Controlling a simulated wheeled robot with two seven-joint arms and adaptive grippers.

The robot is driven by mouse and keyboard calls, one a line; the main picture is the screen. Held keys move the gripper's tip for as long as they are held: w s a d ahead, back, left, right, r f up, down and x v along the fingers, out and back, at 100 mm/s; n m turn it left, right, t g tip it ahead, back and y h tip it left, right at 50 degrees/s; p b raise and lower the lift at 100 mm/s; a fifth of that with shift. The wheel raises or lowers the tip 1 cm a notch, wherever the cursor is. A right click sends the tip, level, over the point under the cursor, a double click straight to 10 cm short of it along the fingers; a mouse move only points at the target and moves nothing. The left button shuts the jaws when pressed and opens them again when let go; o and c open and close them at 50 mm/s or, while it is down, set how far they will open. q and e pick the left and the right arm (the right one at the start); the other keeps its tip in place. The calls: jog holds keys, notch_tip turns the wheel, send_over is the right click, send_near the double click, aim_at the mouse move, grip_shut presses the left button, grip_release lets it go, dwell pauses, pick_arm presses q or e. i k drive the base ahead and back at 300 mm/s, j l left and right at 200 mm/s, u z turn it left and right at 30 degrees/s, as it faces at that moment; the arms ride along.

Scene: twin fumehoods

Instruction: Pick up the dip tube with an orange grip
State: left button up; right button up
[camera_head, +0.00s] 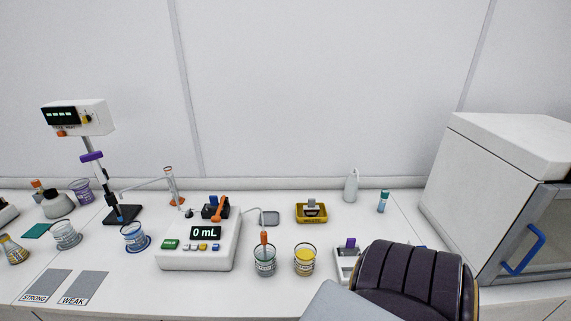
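The dip tube with an orange grip (264,238) stands in a clear glass beaker (265,266) at the front middle of the bench. Its orange grip shows just above the beaker's rim, and a thin pale line rises from it toward the white dosing unit (198,245) on its left. The lower end of the tube is inside the beaker and hard to make out. Neither of my grippers' fingers shows in the head view, and nothing touches the dip tube.
A beaker of yellow liquid (304,262) stands close right of the dip tube's beaker. A yellow tray (311,213) is behind. My own dark ribbed part hides the front right bench and part of a white holder (345,265). A white cabinet (500,190) stands right.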

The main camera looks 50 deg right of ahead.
aim_at(263, 237)
jog(key=z, duration=1.55)
jog(key=k+j+z, duration=0.1)
jog(key=k+j, duration=0.15)
